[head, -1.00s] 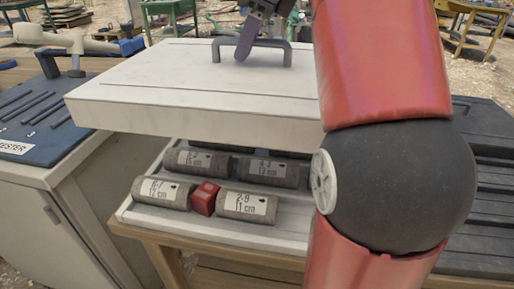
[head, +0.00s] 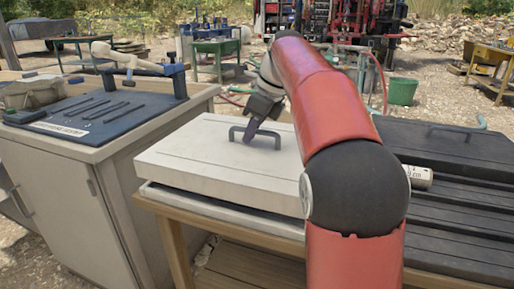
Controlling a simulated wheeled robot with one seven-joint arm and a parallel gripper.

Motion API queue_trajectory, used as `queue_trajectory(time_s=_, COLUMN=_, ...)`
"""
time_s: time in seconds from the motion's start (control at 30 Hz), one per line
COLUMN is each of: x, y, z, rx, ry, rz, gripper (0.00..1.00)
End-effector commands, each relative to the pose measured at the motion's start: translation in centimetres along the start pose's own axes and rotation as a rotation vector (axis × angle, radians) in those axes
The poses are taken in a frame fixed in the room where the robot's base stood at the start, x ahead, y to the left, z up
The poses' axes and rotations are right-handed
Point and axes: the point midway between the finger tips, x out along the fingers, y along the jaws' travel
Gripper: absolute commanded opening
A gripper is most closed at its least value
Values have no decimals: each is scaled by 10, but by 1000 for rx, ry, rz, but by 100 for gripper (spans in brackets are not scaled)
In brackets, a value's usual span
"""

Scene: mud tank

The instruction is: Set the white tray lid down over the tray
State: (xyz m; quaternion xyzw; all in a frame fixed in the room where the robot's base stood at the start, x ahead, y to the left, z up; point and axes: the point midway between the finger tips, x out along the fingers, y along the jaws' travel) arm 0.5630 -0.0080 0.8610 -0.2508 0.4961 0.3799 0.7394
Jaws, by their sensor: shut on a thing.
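The white tray lid (head: 190,158) has a grey bar handle (head: 268,133) on top. My gripper (head: 250,134) is shut on this handle, coming down from above. The lid lies roughly level over the white tray (head: 220,212), very close to it. A thin dark gap shows between their front edges, so I cannot tell whether the lid rests fully on the tray. The lid hides the tray's inside and its contents. My red arm covers the lid's right part.
The tray stands on a wooden bench (head: 178,255). A dark slatted surface (head: 465,205) with a pale cylinder (head: 420,177) lies at the right. A cabinet (head: 75,190) with a blue tool mat (head: 85,112) stands at the left.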

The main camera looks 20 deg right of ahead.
Motion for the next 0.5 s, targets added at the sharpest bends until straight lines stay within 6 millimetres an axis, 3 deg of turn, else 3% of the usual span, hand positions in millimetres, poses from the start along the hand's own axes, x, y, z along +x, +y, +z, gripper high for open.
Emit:
queue_trajectory(time_s=0.03, x=14, y=1, z=-3, rx=-1, ry=-2, rz=-3, gripper=0)
queue_trajectory(time_s=0.13, x=23, y=3, z=-3, rx=0, ry=-2, rz=-3, gripper=0)
queue_trajectory(time_s=0.5, x=23, y=4, z=-2, rx=2, ry=-2, rz=-3, gripper=0)
